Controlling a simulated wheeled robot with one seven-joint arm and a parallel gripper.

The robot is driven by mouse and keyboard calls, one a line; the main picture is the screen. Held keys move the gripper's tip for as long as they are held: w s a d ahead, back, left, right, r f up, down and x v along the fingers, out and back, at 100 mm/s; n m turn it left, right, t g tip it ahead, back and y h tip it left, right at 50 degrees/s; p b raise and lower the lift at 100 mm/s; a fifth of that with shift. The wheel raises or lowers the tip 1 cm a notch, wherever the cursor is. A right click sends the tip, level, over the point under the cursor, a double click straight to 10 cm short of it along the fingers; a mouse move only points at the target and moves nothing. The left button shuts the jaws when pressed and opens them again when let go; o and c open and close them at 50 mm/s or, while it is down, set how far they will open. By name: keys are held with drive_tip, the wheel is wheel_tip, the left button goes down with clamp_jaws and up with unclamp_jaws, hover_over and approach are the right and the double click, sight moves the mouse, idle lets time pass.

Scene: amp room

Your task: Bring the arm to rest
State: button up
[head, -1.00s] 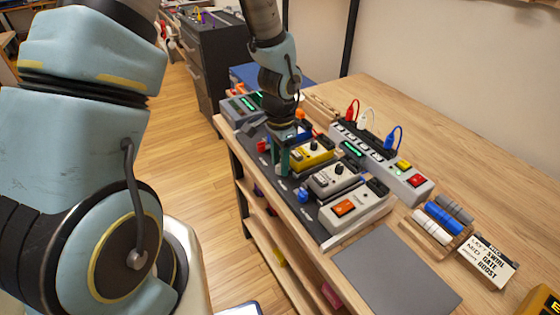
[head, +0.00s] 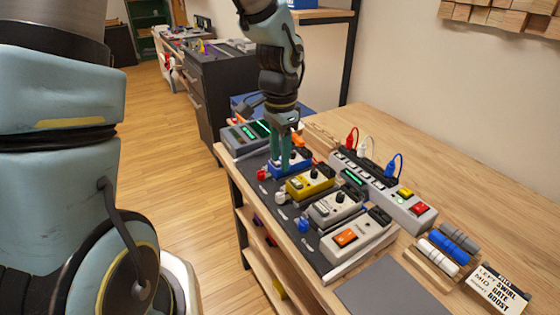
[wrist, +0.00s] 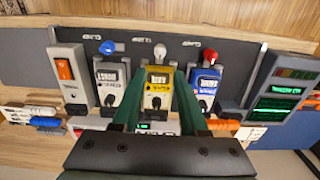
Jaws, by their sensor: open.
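My gripper (head: 281,160) is open and empty, with green fingers pointing down. In the head view it overlaps the blue pedal (head: 302,163) and hides part of it. In the wrist view my gripper (wrist: 158,85) has one finger on each side of the yellow pedal (wrist: 157,88) in the picture, with the blue pedal (wrist: 206,84) to the right. I cannot tell the exact height of the fingertips above the pedals. The yellow pedal also shows in the head view (head: 309,183).
Grey pedals (head: 335,206) and one with an orange switch (head: 346,238) stand on the dark board. A power strip (head: 380,188) with coloured plugs runs behind. A display unit (head: 244,137) is at the far end. Cable rolls (head: 448,246) and a label card (head: 497,289) lie right. Floor left is clear.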

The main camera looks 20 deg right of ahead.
drive_tip(key=a+r+n, duration=0.2)
drive_tip(key=a+n, duration=0.5)
drive_tip(key=a, duration=0.6)
drive_tip(key=w+a+r+n+t, duration=0.1)
drive_tip(key=a+r+n, duration=0.1)
drive_tip(key=a+n, duration=0.6)
drive_tip(key=a, duration=0.5)
drive_tip(key=shift+t, duration=0.3)
drive_tip(key=shift+w, duration=0.1)
